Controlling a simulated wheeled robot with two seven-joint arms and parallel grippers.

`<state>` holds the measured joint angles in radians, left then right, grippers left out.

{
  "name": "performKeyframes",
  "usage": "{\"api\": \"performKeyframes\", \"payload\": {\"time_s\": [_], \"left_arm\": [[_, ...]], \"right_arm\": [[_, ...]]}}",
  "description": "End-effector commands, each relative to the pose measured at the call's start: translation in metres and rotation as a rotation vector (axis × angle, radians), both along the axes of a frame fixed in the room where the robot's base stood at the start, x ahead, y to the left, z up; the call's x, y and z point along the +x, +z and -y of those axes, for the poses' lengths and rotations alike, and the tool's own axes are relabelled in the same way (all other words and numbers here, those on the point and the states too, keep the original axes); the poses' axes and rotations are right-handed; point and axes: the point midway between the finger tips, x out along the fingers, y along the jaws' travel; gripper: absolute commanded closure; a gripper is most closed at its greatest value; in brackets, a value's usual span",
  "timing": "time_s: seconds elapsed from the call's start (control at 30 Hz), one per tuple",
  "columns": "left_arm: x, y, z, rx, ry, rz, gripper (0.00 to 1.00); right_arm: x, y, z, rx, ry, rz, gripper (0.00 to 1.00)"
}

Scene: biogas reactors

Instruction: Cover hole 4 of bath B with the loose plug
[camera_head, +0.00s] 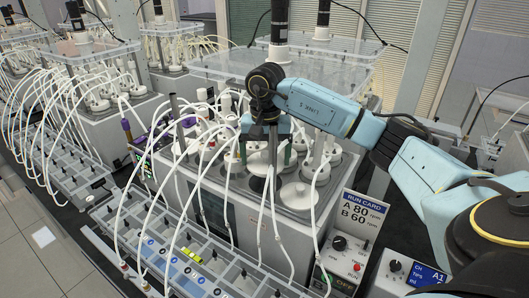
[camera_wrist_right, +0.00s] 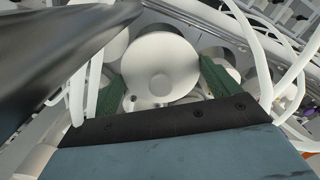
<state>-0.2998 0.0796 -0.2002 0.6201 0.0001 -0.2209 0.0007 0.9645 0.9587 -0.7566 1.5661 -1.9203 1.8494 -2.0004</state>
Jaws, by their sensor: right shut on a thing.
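My right gripper (camera_head: 265,158) is over the central bath (camera_head: 212,210), pointing down, its green fingers apart. In the right wrist view, the gripper (camera_wrist_right: 160,88) has one finger on each side of a round white plug (camera_wrist_right: 160,58) and is shut on it. Another white disc (camera_head: 299,195) sits on the bath top right of the gripper. Hole numbers and the bath's letter are not readable. My left gripper is not in view.
White tubes arch around the gripper and down to a grey rack (camera_head: 180,262) in front. White vessels (camera_head: 205,147) crowd the bath's left side. A clear lid (camera_head: 235,66) is behind. A run card (camera_head: 362,208) and a control box (camera_head: 343,247) stand at right.

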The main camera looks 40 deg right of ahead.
Motion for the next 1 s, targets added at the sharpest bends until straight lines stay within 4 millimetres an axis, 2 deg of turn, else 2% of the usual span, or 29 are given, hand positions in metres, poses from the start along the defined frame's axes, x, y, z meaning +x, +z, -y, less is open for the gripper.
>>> {"api": "performKeyframes", "payload": {"time_s": [1.0], "left_arm": [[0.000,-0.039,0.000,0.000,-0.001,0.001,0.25]], "right_arm": [[0.000,-0.055,0.000,0.000,-0.001,0.000,0.35]]}}
